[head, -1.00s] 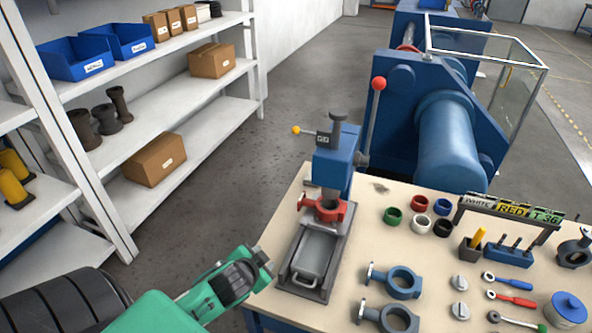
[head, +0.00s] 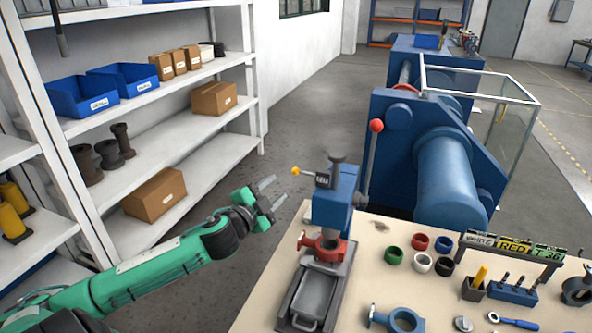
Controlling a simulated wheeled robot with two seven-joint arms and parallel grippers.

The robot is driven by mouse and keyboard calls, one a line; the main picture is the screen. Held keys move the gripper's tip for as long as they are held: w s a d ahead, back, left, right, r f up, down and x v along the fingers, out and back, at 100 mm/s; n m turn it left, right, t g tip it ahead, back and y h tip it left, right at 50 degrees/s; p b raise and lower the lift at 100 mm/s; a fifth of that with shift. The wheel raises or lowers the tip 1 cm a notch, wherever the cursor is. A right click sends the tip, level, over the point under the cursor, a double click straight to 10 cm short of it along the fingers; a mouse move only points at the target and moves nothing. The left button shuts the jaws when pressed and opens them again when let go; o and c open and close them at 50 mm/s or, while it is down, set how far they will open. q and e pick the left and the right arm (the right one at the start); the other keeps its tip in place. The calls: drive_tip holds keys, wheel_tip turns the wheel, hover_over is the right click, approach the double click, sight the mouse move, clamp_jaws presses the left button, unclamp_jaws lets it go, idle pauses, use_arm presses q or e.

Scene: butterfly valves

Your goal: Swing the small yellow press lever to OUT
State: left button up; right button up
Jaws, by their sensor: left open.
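The small yellow press lever (head: 296,171) has a yellow ball on a short rod that points left from the head of the blue press (head: 330,207). A dark label plate (head: 323,180) sits at the lever's root; I cannot read it. A red valve body (head: 325,248) sits in the press above a grey tray. My left gripper (head: 272,194) is open and empty, left of the yellow ball and a little lower in the picture, apart from it. My right gripper is not in view.
A taller lever with a red ball (head: 376,126) stands on the blue machine behind the press. Rings, tools and a sign rack (head: 513,246) lie on the bench at right. White shelves (head: 190,123) stand at left, with open floor between.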

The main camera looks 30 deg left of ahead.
sight(294, 173)
use_arm(q)
drive_tip(key=w+p, duration=0.1)
drive_tip(key=w, duration=0.3)
drive_tip(key=w+p, duration=0.2)
drive_tip(key=w, duration=0.3)
drive_tip(key=shift+w+a+r, duration=0.1)
drive_tip(key=shift+w+a, duration=0.05)
drive_tip(key=shift+a, duration=0.05)
drive_tip(key=shift+w, duration=0.85)
drive_tip(key=shift+c, duration=0.2)
clamp_jaws()
